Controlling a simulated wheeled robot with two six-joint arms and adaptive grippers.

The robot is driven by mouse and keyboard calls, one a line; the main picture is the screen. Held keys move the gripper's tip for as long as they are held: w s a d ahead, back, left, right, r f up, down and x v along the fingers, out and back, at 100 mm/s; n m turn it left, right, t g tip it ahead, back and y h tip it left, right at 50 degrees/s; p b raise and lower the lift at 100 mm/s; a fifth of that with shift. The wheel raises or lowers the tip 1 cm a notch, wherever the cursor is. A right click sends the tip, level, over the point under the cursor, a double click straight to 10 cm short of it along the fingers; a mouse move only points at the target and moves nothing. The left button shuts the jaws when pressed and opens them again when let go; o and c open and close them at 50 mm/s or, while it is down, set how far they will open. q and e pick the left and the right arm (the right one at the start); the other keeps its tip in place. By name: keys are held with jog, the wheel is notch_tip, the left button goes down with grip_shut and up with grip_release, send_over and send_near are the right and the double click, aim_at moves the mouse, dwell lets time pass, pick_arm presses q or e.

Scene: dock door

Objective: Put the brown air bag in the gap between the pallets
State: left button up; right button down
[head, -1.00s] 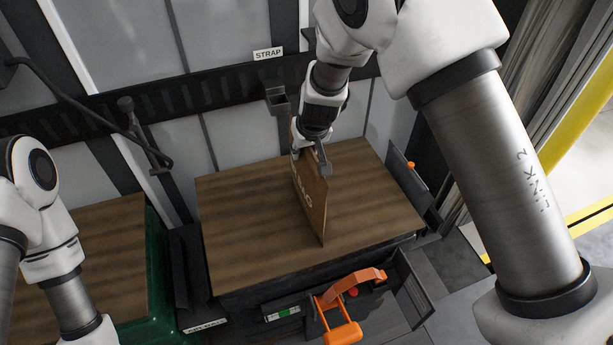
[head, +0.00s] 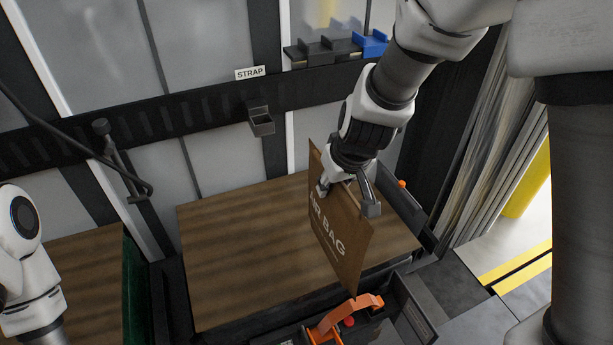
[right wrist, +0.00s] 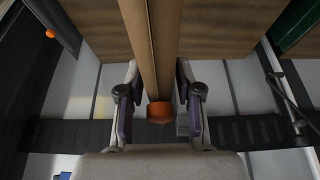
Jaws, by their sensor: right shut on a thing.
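The brown air bag (head: 338,240) hangs upright below my right gripper (head: 347,198), its lettered face turned towards the camera. My right gripper is shut on its top edge. The bag is over the right part of the right pallet load's wooden top (head: 250,235); I cannot tell whether it touches. The right wrist view shows the bag (right wrist: 152,45) edge-on between the fingers (right wrist: 160,105), with an orange piece (right wrist: 159,113) at its near end. The gap (head: 172,295) is a dark strip between the right load and the left load (head: 80,270). My left gripper is out of view.
A dark bin with an orange-handled tool (head: 345,313) stands in front of the right load. A wall rail with a STRAP label (head: 250,72) and a small holder (head: 261,121) runs behind. A black bar (head: 125,165) hangs above the gap's back end.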

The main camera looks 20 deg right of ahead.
aim_at(351, 187)
jog(key=s, duration=0.1)
jog(key=s+d, duration=0.1)
jog(key=s, duration=0.1)
jog(key=shift+d+r, duration=0.15)
jog(key=shift+r, duration=0.15)
jog(key=shift+f, duration=0.6)
jog(key=w+a+r, duration=0.2)
jog(key=w+a, duration=0.2)
jog(key=w, duration=0.6)
jog(key=shift+w, duration=0.25)
jog(key=shift+w+a, duration=0.1)
